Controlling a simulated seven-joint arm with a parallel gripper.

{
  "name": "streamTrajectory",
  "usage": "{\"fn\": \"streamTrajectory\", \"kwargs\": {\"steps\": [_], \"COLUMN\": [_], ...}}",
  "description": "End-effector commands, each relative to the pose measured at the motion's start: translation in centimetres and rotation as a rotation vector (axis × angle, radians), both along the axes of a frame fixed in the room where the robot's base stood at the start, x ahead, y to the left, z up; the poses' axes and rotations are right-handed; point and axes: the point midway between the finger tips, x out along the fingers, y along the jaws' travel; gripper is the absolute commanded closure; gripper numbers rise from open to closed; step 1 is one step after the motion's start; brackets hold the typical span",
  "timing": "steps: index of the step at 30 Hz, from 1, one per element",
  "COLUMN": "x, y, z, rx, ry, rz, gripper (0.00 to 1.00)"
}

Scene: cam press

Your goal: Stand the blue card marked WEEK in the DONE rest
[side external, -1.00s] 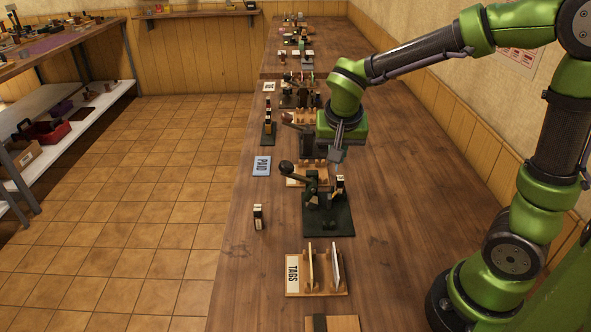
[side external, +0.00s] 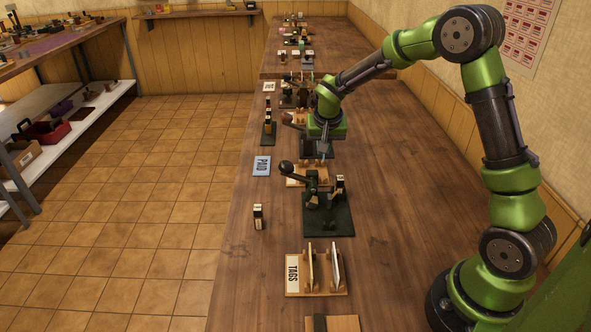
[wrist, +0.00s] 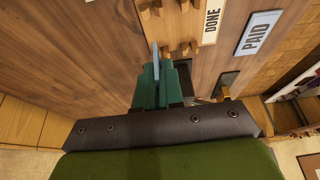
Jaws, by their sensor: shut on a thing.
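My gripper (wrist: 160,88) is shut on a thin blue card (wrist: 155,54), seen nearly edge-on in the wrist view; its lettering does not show. The wooden DONE rest (wrist: 188,32) has a white DONE label (wrist: 212,20) and several short pegs. The card's end is beside the pegs at the rest's edge in the wrist view; I cannot tell whether it touches. In the side view, my gripper (side external: 323,157) is over the back of the rest (side external: 305,181), and the card is hard to make out.
A blue PAID card (side external: 262,166) lies flat left of the rest. A dark press with a ball-ended lever (side external: 328,212) stands nearer the camera. A TAGS rest (side external: 318,288) holds upright cards. A small stamp (side external: 258,217) stands near the left edge. The table's right side is clear.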

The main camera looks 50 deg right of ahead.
Motion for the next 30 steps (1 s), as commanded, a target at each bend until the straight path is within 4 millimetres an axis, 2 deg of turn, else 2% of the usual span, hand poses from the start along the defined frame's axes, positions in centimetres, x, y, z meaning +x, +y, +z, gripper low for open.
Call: {"fn": "streamTrajectory", "kwargs": {"steps": [5,24,30], "x": [0.0,0.0,0.0], "y": [0.0,0.1,0.0], "z": [-0.7,-5.7,-6.7], "rx": [0.0,0.0,0.0], "ry": [0.002,0.003,0.001], "rz": [0.001,0.0,0.0], "gripper": [1.0,1.0,1.0]}}
